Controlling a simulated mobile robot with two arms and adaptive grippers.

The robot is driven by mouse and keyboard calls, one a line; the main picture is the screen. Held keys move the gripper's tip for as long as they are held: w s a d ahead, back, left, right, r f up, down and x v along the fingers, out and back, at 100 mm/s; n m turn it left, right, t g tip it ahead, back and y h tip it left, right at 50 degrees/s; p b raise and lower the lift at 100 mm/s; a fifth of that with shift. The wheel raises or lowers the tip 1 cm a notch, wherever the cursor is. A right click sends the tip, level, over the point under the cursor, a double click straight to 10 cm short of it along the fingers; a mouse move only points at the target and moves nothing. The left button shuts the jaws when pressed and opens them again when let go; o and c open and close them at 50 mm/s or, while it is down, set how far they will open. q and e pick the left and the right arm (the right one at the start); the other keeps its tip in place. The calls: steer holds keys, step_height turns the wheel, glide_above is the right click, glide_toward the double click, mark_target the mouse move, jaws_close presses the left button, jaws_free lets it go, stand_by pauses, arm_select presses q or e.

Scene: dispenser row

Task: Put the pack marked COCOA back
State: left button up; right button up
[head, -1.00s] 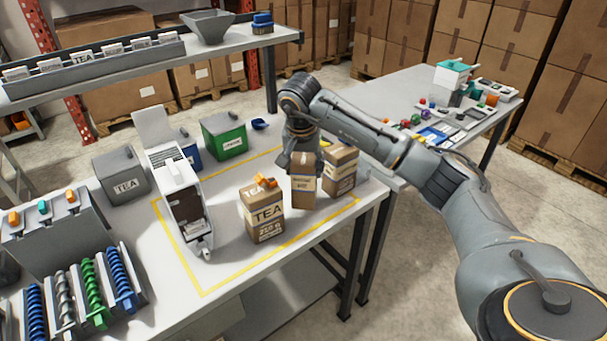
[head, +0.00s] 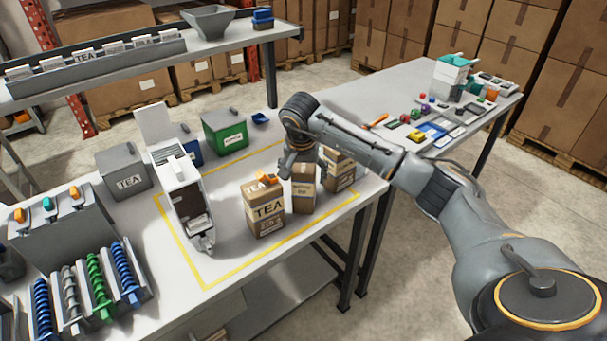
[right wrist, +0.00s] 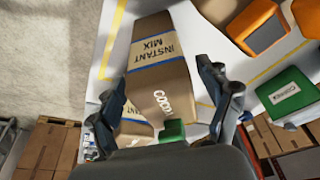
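My right gripper (head: 303,160) is over the top of the middle of three brown packs on the table. This middle pack (head: 303,193) has its upper part hidden by the gripper in the head view. In the right wrist view a brown pack (right wrist: 160,75) shows a blue-edged INSTANT MIX band and white letters reading COCO, the rest covered. The right gripper (right wrist: 172,92) has its fingers spread on either side of that pack, with a gap at the right finger. A green piece (right wrist: 172,129) shows near the pack's lower end. My left gripper is out of view.
A TEA pack (head: 265,212) with an orange clip stands left of the middle pack, and another brown pack (head: 340,172) stands close behind at right. A white dispenser (head: 182,205), a grey TEA bin (head: 124,172) and a green bin (head: 225,133) stand at left.

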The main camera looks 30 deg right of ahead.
steer(key=shift+r, duration=0.4)
steer(key=b+v, duration=0.2)
steer(key=v, duration=0.9)
steer(key=shift+s+r, duration=0.15)
steer(key=shift+r, duration=0.1)
steer(key=shift+a+f, duration=0.1)
